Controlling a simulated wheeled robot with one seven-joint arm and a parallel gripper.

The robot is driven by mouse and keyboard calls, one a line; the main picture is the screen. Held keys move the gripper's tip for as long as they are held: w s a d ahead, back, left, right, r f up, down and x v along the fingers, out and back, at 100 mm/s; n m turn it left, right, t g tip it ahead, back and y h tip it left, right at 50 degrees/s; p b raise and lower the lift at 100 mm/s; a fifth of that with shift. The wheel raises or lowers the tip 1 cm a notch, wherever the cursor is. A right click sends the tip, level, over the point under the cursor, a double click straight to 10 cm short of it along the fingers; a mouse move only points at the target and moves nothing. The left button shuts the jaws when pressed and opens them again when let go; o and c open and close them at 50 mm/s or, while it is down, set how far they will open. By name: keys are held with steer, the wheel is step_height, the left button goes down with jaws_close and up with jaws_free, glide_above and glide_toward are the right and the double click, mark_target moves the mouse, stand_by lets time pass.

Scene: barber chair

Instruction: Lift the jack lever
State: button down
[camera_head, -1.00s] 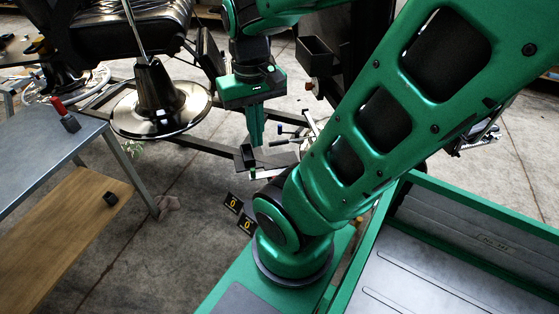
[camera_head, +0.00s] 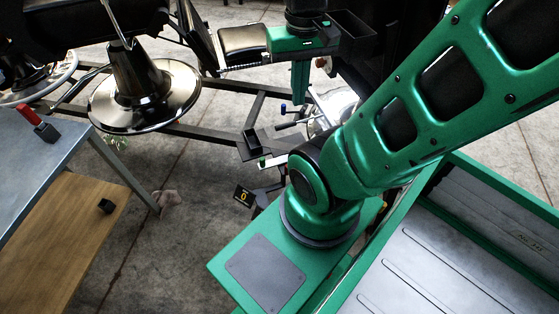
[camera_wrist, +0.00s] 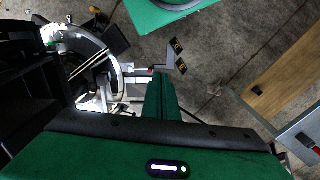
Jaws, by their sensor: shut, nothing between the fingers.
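My gripper (camera_head: 299,102) hangs pointing down in the head view, with its green fingers together and nothing held. A thin lever with a dark grip (camera_head: 287,125) shows just below and left of the fingertips, among metal parts on the floor frame. It is probably the jack lever, but I cannot tell for sure. A blue-tipped part (camera_head: 283,107) is beside it. In the wrist view my gripper (camera_wrist: 160,82) is also shut, and thin metal rods (camera_wrist: 88,62) lie left of the fingers. Whether the fingers touch the lever is unclear.
The barber chair's round chrome base (camera_head: 143,98) stands at left on the dark floor frame (camera_head: 252,112). A metal table (camera_head: 32,150) with a red-handled item (camera_head: 35,122) is at far left. A dark bin (camera_head: 358,35) is right of my gripper. Bare concrete lies below.

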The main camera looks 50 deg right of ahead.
steer(key=w+d+f+n+g, duration=0.15)
steer(key=w+d+f, duration=0.25)
steer(key=w+f, duration=0.4)
steer(key=w+d+f+n+g, duration=0.1)
steer(key=w+d+f+n, duration=0.1)
steer(key=w+d+f, duration=0.55)
steer(key=w+f+n+g, duration=0.1)
steer(key=w+f, duration=0.2)
steer(key=f, duration=1)
steer(key=w+a+f+n, duration=0.1)
steer(key=w+f+n, duration=0.1)
steer(key=f, duration=1.1)
steer(key=shift+w+a+g, duration=0.15)
steer(key=shift+w+g, duration=0.2)
steer(key=shift+w, duration=0.3)
steer(key=shift+f, duration=0.15)
